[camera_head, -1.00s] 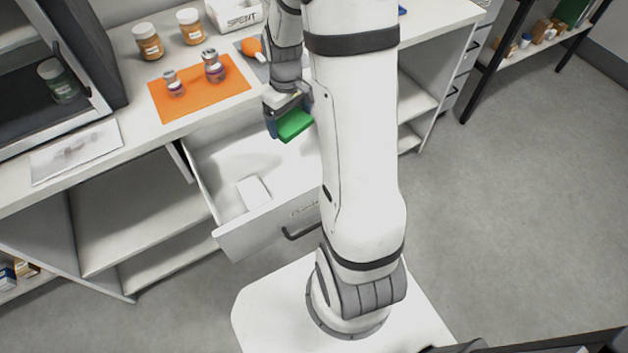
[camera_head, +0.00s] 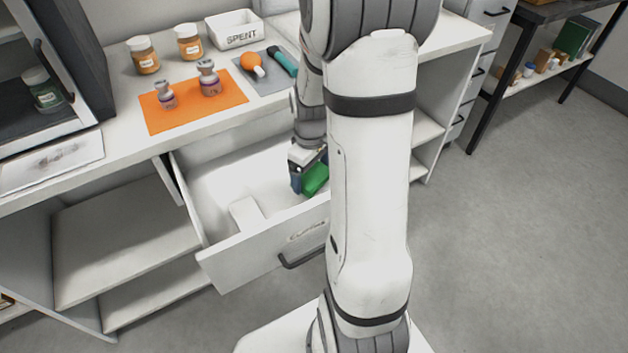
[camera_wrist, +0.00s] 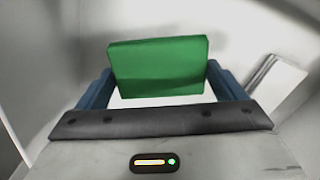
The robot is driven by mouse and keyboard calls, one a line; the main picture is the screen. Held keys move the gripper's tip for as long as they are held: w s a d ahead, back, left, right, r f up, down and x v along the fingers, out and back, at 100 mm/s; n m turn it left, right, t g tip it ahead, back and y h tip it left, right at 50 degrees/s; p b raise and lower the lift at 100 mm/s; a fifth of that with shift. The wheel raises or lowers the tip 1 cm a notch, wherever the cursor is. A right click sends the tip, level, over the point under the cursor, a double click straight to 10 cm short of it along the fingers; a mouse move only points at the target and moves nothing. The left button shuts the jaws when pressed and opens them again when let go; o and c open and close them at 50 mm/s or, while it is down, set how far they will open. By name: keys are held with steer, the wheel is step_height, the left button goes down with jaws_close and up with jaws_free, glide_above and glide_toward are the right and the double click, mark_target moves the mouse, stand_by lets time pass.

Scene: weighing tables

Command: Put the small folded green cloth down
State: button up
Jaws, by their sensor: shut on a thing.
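The small folded green cloth (camera_head: 315,179) is held in my gripper (camera_head: 308,178), low inside the open white drawer (camera_head: 238,262). In the wrist view the green cloth (camera_wrist: 158,68) sits between the two blue fingers of my gripper (camera_wrist: 160,85), which are shut on it. Pale drawer floor shows below and around the cloth. I cannot tell whether the cloth touches the floor. My arm hides the right part of the drawer in the head view.
A white block (camera_head: 246,213) lies in the drawer, left of my gripper; it also shows in the wrist view (camera_wrist: 275,82). On the counter are an orange mat (camera_head: 190,118) with two vials, two amber jars, a SPENT bin (camera_head: 234,30) and a grey mat (camera_head: 262,88) with tools.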

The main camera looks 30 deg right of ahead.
mark_target(311, 174)
steer(key=shift+f, duration=1.7)
steer(key=shift+b, duration=0.3)
steer(key=shift+f, duration=0.2)
steer(key=o, duration=0.6)
steer(key=shift+r, duration=0.15)
